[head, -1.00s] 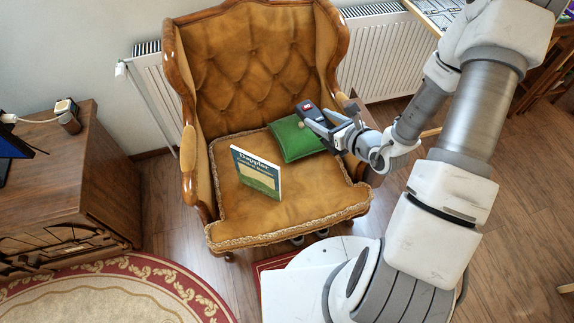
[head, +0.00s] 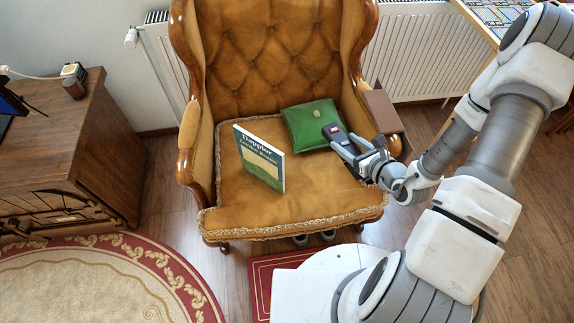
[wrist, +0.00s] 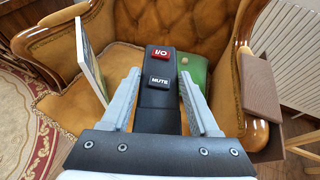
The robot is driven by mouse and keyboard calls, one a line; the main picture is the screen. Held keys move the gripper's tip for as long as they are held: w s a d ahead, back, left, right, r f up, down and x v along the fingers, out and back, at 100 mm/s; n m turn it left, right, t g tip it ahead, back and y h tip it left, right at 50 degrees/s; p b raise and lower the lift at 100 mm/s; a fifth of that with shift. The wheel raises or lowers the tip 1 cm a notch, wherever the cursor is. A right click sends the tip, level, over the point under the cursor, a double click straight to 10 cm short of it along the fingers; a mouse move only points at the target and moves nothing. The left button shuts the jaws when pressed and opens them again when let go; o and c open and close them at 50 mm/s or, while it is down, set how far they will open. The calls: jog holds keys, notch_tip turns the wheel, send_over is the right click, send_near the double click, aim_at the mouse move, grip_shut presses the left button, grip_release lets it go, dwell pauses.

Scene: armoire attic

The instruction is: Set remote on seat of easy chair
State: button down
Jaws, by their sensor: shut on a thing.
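The remote (wrist: 160,97) is dark, with a red I/O button and a MUTE button. My gripper (head: 343,143) is shut on it; in the wrist view the remote lies between the two grey fingers (wrist: 158,103). In the head view the remote's end (head: 332,131) shows beside the green cushion. The easy chair (head: 262,60) is tufted golden-brown with wooden arms. My gripper is over the right part of its seat (head: 305,190). I cannot tell whether the remote touches the seat or is above it.
A book (head: 259,158) stands upright on the seat's left part. A green cushion (head: 305,117) with a small object on it lies at the right back. A brown block (head: 384,110) is on the right armrest. The seat's front middle is clear.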

notch_tip(320, 180, down, 16)
jog(key=s+b, duration=0.3)
jog(key=b, duration=1.1)
send_over(330, 174)
notch_tip(330, 174, down, 7)
jog(key=shift+a+r, duration=0.1)
jog(key=shift+f+b, duration=1.05)
jog(key=shift+f, duration=0.9)
jog(key=shift+f, duration=0.1)
jog(key=shift+c, duration=0.6)
grip_release()
